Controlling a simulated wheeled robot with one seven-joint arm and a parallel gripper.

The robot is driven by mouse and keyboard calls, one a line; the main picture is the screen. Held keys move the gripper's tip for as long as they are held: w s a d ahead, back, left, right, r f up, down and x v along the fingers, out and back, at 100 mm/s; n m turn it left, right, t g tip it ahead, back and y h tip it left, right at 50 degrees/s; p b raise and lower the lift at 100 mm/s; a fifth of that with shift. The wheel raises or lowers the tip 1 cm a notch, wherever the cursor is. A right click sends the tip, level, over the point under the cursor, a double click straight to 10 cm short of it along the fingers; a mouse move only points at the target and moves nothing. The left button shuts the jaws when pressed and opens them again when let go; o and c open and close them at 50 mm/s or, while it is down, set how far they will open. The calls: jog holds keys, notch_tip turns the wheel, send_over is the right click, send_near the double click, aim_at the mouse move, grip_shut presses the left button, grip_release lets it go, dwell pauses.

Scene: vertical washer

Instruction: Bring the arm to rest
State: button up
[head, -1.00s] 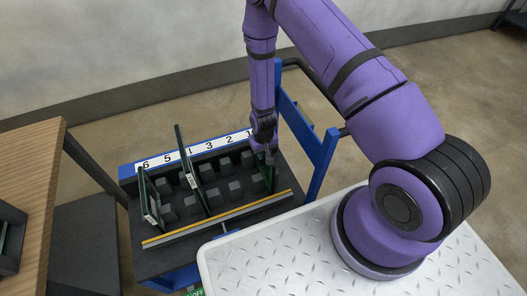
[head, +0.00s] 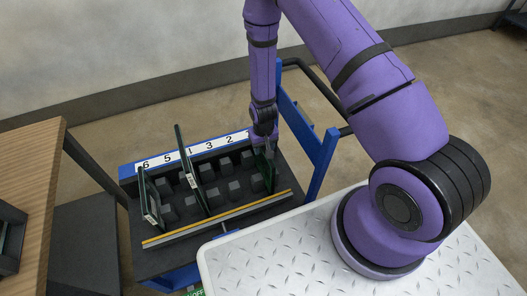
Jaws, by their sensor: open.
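My gripper (head: 266,144) is at the right end of the slotted rack (head: 173,237), just above a dark green glass panel (head: 267,171) that stands in the rack there. The jaws are small in the view and partly hidden by the wrist, but they look open. Whether they touch the panel's top edge I cannot tell. My purple arm reaches down to it from the upper right.
Two more panels stand in the rack, one at the left end (head: 149,199) and one near the middle (head: 190,170). A number strip (head: 187,154) runs along the back. A blue post (head: 322,163) rises right of the rack. A wooden table (head: 32,160) is at the left.

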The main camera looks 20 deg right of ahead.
notch_tip(320, 180, up, 7)
jog(key=shift+f, duration=0.1)
jog(key=shift+r, duration=0.4)
jog(key=s+d+r+t, duration=0.1)
jog(key=s+d+r, duration=0.1)
jog(key=r, duration=1.4)
jog(key=s+d+r+t, duration=0.1)
jog(key=r+t, duration=0.1)
jog(key=r, duration=1.4)
jog(key=s+d+r+t, duration=0.1)
jog(key=s+d+r, duration=0.1)
jog(key=s+r, duration=0.6)
jog(key=s+d+r+t, duration=0.1)
jog(key=s+d+r, duration=0.1)
jog(key=s+r, duration=0.7)
jog(key=s, duration=0.5)
jog(key=shift+c, duration=0.8)
jog(key=shift+s, duration=0.1)
